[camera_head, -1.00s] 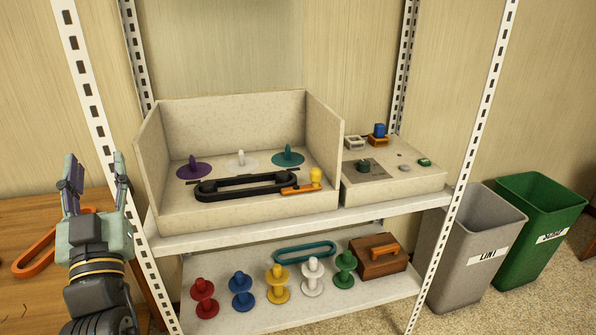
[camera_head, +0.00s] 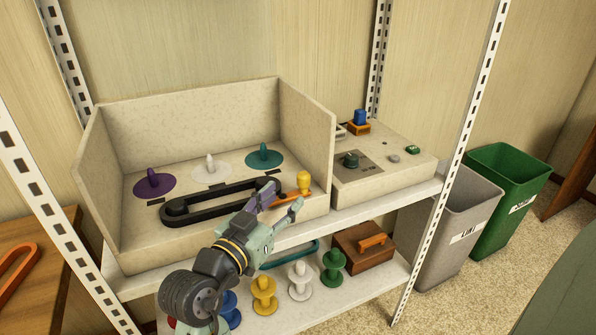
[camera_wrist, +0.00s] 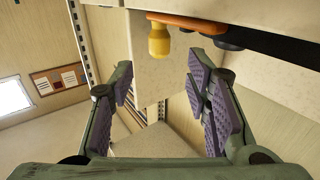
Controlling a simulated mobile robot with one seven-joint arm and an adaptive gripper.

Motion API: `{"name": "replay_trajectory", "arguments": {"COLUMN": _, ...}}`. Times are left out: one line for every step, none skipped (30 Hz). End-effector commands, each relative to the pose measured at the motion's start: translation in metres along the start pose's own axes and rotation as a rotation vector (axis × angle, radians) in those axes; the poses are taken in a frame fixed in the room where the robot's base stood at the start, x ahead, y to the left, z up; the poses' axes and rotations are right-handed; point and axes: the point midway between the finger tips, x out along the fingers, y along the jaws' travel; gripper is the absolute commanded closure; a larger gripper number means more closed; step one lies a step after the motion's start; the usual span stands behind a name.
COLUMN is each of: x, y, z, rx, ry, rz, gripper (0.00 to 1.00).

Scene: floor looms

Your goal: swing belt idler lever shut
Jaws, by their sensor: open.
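The belt idler lever (camera_head: 286,200) is an orange arm with a yellow knob (camera_head: 304,182), at the right front of the open cream box on the shelf. A black belt (camera_head: 205,206) lies flat beside it to the left. My gripper (camera_head: 282,206) is open and empty just in front of the lever, and partly hides its left end. In the wrist view the orange lever (camera_wrist: 190,23) and yellow knob (camera_wrist: 159,42) show at the top, ahead of and between my spread fingers (camera_wrist: 160,88). I cannot see any contact.
Purple, white and teal spindles (camera_head: 263,157) stand behind the belt. The box's right wall (camera_head: 307,130) rises close to the knob. A control block (camera_head: 385,165) stands to the right. Below are several coloured spools (camera_head: 300,280) and a brown box (camera_head: 370,250). A shelf post (camera_head: 455,150) stands right.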

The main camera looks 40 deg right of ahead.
Motion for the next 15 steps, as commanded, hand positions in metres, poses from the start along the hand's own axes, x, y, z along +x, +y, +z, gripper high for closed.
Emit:
{"name": "replay_trajectory", "arguments": {"x": 0.008, "y": 0.001, "z": -0.002, "rx": -0.002, "ry": -0.002, "rz": 0.005, "gripper": 0.56}}
{"name": "replay_trajectory", "arguments": {"x": 0.013, "y": 0.001, "z": -0.002, "rx": -0.001, "ry": -0.002, "rz": 0.005, "gripper": 0.56}}
{"name": "replay_trajectory", "arguments": {"x": 0.021, "y": 0.002, "z": -0.003, "rx": -0.001, "ry": -0.002, "rz": 0.005, "gripper": 0.56}}
{"name": "replay_trajectory", "arguments": {"x": 0.027, "y": 0.001, "z": -0.003, "rx": -0.001, "ry": -0.003, "rz": 0.005, "gripper": 0.56}}
{"name": "replay_trajectory", "arguments": {"x": 0.033, "y": 0.001, "z": -0.003, "rx": -0.001, "ry": -0.002, "rz": 0.005, "gripper": 0.56}}
{"name": "replay_trajectory", "arguments": {"x": 0.041, "y": 0.001, "z": -0.003, "rx": -0.001, "ry": -0.002, "rz": 0.005, "gripper": 0.56}}
{"name": "replay_trajectory", "arguments": {"x": 0.047, "y": 0.002, "z": -0.003, "rx": 0.000, "ry": -0.002, "rz": 0.004, "gripper": 0.56}}
{"name": "replay_trajectory", "arguments": {"x": 0.053, "y": 0.001, "z": -0.003, "rx": -0.001, "ry": -0.001, "rz": 0.004, "gripper": 0.56}}
{"name": "replay_trajectory", "arguments": {"x": 0.060, "y": 0.001, "z": -0.003, "rx": -0.001, "ry": -0.002, "rz": 0.003, "gripper": 0.56}}
{"name": "replay_trajectory", "arguments": {"x": 0.065, "y": 0.001, "z": -0.003, "rx": -0.001, "ry": -0.002, "rz": 0.003, "gripper": 0.56}}
{"name": "replay_trajectory", "arguments": {"x": 0.070, "y": 0.001, "z": -0.003, "rx": -0.001, "ry": -0.002, "rz": 0.004, "gripper": 0.56}}
{"name": "replay_trajectory", "arguments": {"x": 0.076, "y": 0.001, "z": -0.002, "rx": 0.000, "ry": -0.002, "rz": 0.003, "gripper": 0.56}}
{"name": "replay_trajectory", "arguments": {"x": 0.080, "y": 0.000, "z": -0.002, "rx": 0.000, "ry": -0.001, "rz": 0.002, "gripper": 0.56}}
{"name": "replay_trajectory", "arguments": {"x": 0.084, "y": 0.000, "z": -0.002, "rx": 0.000, "ry": -0.001, "rz": 0.001, "gripper": 0.56}}
{"name": "replay_trajectory", "arguments": {"x": 0.088, "y": 0.000, "z": -0.002, "rx": 0.001, "ry": -0.001, "rz": 0.001, "gripper": 0.56}}
